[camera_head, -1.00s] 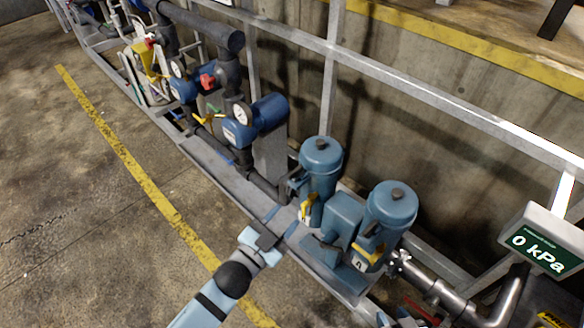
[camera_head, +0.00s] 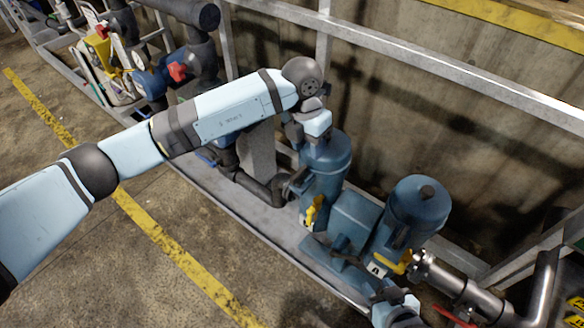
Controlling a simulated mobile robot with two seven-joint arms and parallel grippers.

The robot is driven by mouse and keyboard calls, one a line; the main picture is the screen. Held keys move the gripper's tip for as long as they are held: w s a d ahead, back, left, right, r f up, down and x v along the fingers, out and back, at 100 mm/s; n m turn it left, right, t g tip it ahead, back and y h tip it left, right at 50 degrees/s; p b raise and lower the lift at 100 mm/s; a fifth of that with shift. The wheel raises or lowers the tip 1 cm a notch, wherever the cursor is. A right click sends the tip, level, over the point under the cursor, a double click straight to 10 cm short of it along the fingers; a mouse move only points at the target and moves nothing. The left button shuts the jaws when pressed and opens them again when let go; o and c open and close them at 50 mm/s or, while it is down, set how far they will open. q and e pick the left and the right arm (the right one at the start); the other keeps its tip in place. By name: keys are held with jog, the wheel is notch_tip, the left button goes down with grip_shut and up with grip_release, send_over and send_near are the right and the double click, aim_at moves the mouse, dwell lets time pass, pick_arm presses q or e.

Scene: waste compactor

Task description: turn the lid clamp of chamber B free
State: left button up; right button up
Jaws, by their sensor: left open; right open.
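Two blue cylindrical chambers stand side by side on the skid. The left chamber (camera_head: 327,172) has a yellow lever (camera_head: 313,211) on its front; its tag is too small to read. The right chamber (camera_head: 416,212) bears a tag (camera_head: 376,270) that looks like A, so the left one is likely chamber B. The left lid's knob is hidden behind my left gripper (camera_head: 313,132), which points down over that lid; contact cannot be told. My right gripper (camera_head: 384,293) is low, in front of the right chamber, near a yellow handle (camera_head: 398,265).
A blue block (camera_head: 350,218) sits between the chambers. A grey rail (camera_head: 400,62) runs behind them, before a concrete wall. Steel piping (camera_head: 465,287) leads right. Valves with a red handle (camera_head: 177,72) stand at the back left. The floor in front is clear.

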aim_at(299, 172)
pick_arm(q)
jog(key=shift+t+y, duration=0.4)
jog(key=shift+y, duration=0.3)
jog(key=f, duration=0.4)
jog(key=w+a+f, duration=0.1)
jog(key=f, duration=0.3)
jog(key=w+a+f, duration=0.1)
jog(key=f, duration=0.3)
jog(key=shift+f, duration=0.4)
grip_shut()
